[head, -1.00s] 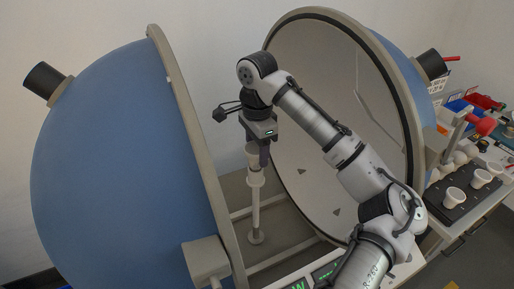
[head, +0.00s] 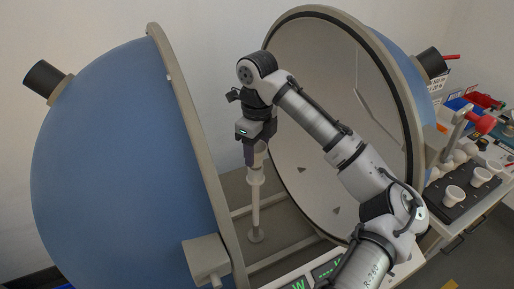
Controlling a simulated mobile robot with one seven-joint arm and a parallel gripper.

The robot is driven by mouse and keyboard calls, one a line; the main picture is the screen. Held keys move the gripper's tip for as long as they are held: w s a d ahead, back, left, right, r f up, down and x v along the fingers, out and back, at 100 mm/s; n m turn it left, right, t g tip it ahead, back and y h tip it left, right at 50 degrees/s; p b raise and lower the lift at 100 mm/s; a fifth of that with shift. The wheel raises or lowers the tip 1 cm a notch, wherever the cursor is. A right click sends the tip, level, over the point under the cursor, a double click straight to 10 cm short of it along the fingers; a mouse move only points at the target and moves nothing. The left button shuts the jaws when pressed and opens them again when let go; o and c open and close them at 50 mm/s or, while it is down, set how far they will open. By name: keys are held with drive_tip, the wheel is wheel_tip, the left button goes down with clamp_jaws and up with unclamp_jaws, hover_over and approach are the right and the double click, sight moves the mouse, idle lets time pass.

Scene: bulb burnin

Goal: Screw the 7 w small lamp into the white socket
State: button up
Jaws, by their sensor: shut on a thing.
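The white socket (head: 256,179) tops a thin white upright post between the two halves of a large blue sphere. My gripper (head: 255,158) points straight down just above the socket and is shut on a small pale lamp. The fingers hide most of the lamp, and its wattage cannot be read. The lamp is upright in line with the socket. Its lower end meets or nearly meets the socket; I cannot tell how far it is in.
The left blue half-sphere (head: 120,165) and the right half-sphere's pale inner face (head: 325,130) stand close on both sides of my arm. At right, a dark tray (head: 462,209) carries several white sockets or lamps. Green-lit displays (head: 325,270) are at the bottom.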

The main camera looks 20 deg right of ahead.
drive_tip(key=o, duration=0.9)
drive_tip(key=shift+c, duration=0.2)
drive_tip(key=n, duration=0.4)
drive_tip(key=shift+n, duration=0.3)
drive_tip(key=n, duration=0.5)
drive_tip(key=shift+w, duration=0.15)
drive_tip(key=n, duration=0.6)
drive_tip(key=shift+w, duration=0.15)
drive_tip(key=n, duration=0.7)
drive_tip(key=shift+w, duration=0.1)
